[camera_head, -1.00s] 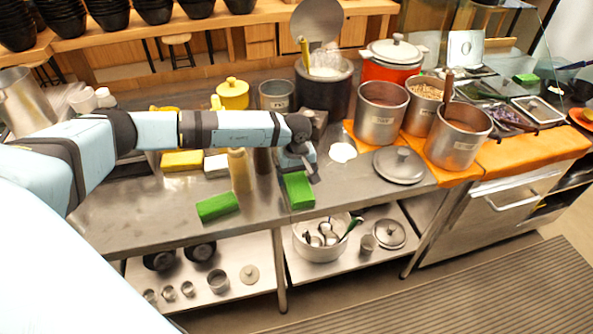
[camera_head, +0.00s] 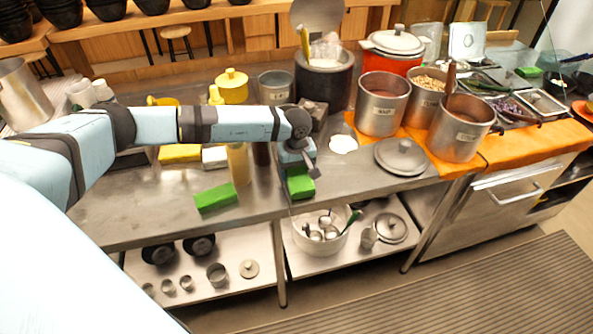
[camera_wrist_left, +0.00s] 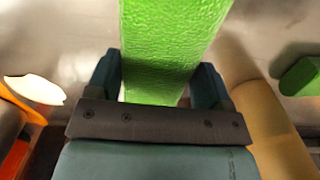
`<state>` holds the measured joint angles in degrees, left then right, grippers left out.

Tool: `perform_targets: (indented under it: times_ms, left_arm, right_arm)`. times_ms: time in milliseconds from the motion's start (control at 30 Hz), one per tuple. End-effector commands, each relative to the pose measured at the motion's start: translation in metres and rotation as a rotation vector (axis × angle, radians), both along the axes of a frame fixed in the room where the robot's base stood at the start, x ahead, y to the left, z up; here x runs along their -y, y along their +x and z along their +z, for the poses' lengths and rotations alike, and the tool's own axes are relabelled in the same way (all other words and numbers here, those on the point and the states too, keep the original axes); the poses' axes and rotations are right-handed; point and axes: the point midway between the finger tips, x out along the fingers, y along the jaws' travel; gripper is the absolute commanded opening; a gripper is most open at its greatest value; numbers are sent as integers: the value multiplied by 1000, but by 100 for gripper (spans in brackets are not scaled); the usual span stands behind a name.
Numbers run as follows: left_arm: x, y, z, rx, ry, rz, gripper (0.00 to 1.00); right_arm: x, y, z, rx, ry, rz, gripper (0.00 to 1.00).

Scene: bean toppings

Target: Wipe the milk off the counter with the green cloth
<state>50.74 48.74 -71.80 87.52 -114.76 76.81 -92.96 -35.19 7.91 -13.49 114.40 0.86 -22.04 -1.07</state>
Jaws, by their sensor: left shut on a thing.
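My left gripper (camera_head: 301,171) is shut on a green cloth (camera_head: 300,187), a thick block-like piece, near the counter's front edge. In the left wrist view the cloth (camera_wrist_left: 170,45) sits between the two fingers (camera_wrist_left: 157,85) and extends away from them. I cannot tell whether the cloth touches the counter. The white milk puddle (camera_head: 343,145) lies on the metal counter (camera_head: 262,205), to the right of the gripper and apart from the cloth. It also shows at the left of the left wrist view (camera_wrist_left: 35,89). My right gripper is not in view.
A second green block (camera_head: 215,198) lies on the counter to the left. A tan bottle (camera_head: 239,165) stands close left of the gripper. A metal lid (camera_head: 400,157) and steel pots (camera_head: 382,105) are right of the milk.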

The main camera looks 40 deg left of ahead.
Motion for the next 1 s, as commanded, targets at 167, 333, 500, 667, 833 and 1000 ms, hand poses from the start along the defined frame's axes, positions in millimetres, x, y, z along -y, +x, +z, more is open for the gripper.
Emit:
perform_targets:
  times_ms: [167,333,500,667,833,1000]
  left_arm:
    - [0,0,18,1,-1,0,53]
    - [0,0,31,0,0,0,53]
    - [0,0,42,0,0,-1,53]
    - [0,0,42,0,0,0,53]
    - [0,0,42,0,0,0,56]
    - [0,0,42,0,0,0,55]
  right_arm:
    - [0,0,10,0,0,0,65]
    - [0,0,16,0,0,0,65]
    - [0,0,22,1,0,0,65]
    - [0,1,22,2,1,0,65]
    - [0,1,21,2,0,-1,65]
    - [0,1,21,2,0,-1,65]
